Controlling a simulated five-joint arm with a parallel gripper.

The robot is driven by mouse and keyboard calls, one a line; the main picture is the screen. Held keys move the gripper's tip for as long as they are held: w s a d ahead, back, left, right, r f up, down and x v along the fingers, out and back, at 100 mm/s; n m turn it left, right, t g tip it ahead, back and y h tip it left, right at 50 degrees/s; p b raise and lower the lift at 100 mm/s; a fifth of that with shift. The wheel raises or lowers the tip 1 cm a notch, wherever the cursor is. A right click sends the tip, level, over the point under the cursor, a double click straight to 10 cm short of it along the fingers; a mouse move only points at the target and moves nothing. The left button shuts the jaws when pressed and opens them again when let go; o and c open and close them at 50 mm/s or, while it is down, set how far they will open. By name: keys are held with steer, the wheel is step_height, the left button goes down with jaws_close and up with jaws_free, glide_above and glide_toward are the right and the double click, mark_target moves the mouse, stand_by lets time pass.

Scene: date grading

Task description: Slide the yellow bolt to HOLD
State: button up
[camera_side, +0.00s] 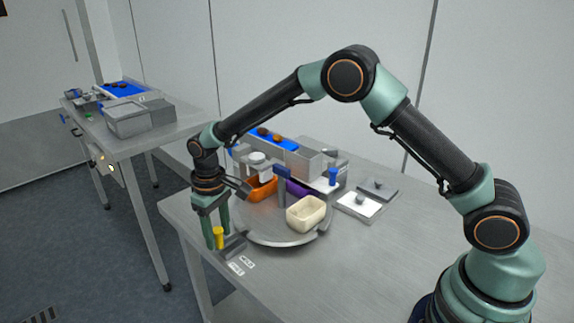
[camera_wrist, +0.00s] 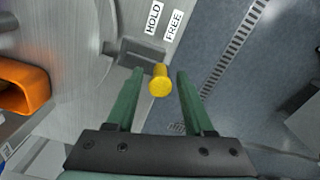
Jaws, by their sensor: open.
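The yellow bolt (camera_side: 219,238) stands upright near the table's front edge in the side view. It also shows as a yellow round-headed knob (camera_wrist: 160,82) in the wrist view. A grey block (camera_wrist: 137,52) lies beside it, close to the white labels HOLD (camera_wrist: 153,17) and FREE (camera_wrist: 173,24). My gripper (camera_wrist: 158,76) is open, with one green finger on each side of the bolt and a gap on both sides. In the side view my gripper (camera_side: 217,245) points down at the bolt. The bolt's lower part is partly hidden.
A round turntable (camera_side: 265,238) carries an orange bin (camera_side: 262,188), a purple bin (camera_side: 297,188) and a cream bin (camera_side: 306,213). A grey machine with a blue belt (camera_side: 272,140) stands behind. The table's right side is mostly clear.

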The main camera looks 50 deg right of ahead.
steer(key=shift+f, duration=0.55)
jaws_close()
stand_by(1.1)
